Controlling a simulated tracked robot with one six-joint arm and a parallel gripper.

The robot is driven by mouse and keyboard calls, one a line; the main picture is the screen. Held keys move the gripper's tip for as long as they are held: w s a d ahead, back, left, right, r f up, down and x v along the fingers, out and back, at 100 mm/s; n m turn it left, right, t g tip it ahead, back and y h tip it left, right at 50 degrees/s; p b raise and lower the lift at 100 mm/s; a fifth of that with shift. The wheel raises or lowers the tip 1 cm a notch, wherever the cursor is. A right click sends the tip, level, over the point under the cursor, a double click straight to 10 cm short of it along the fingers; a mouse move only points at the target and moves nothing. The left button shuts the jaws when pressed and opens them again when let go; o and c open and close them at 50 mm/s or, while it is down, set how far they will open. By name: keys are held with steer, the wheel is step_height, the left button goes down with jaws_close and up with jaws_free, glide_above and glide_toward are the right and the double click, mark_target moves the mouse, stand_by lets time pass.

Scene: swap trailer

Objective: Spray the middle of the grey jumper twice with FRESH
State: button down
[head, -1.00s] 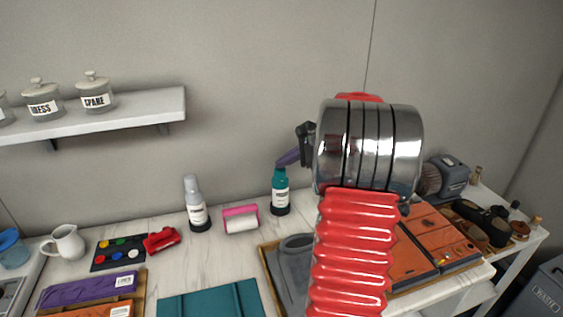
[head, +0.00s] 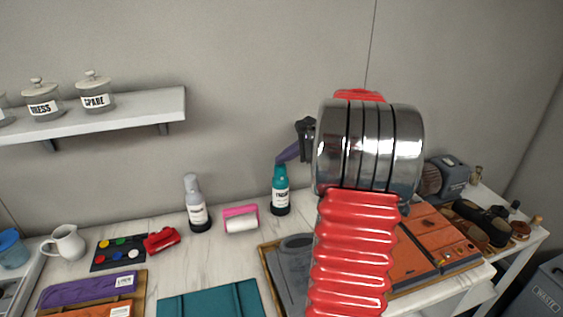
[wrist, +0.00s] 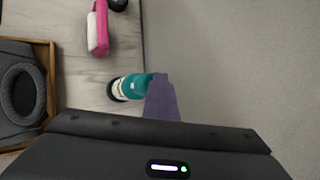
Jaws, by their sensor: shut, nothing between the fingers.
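A teal spray bottle (head: 280,188) with a white label stands upright in a dark round base at the back of the table. Its label is too small to read surely. It also shows in the wrist view (wrist: 128,87). My gripper (head: 279,160) has purple fingers, shut and empty, with the tips at the bottle's top. In the wrist view my gripper (wrist: 160,82) overlaps the bottle's head; I cannot tell whether they touch. The grey jumper (head: 289,278) lies folded in a wooden tray (head: 268,275), partly hidden by my red arm. It also shows in the wrist view (wrist: 18,122).
A grey-white bottle (head: 196,205) and a pink lint roller (head: 240,218) stand left of the teal bottle. A teal folded cloth (head: 210,301) lies in front. Orange boxes (head: 435,238) are at right. The wall (head: 240,120) rises close behind.

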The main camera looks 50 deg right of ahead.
mark_target(282, 166)
steer(key=shift+r, duration=2.45)
steer(key=shift+w+a, duration=0.1)
steer(key=shift+a, duration=0.05)
steer(key=s+a+r+n+g, duration=0.15)
steer(key=a+n, duration=0.35)
steer(key=a, duration=0.9)
steer(key=s+a+n+g, duration=0.2)
steer(key=a+n, duration=0.4)
steer(key=a, duration=0.7)
steer(key=s+a+f+n+h, duration=0.1)
steer(key=s+a+f+n, duration=0.2)
steer(key=s+a+n, duration=0.3)
steer(key=s+a+f+n+h, duration=0.1)
steer(key=s+a+f+n, duration=0.1)
steer(key=s+a+n, duration=0.5)
steer(key=s+a, duration=0.2)
steer(key=s, duration=0.2)
steer(key=shift+a+f, duration=0.35)
steer(key=shift+f, duration=0.05)
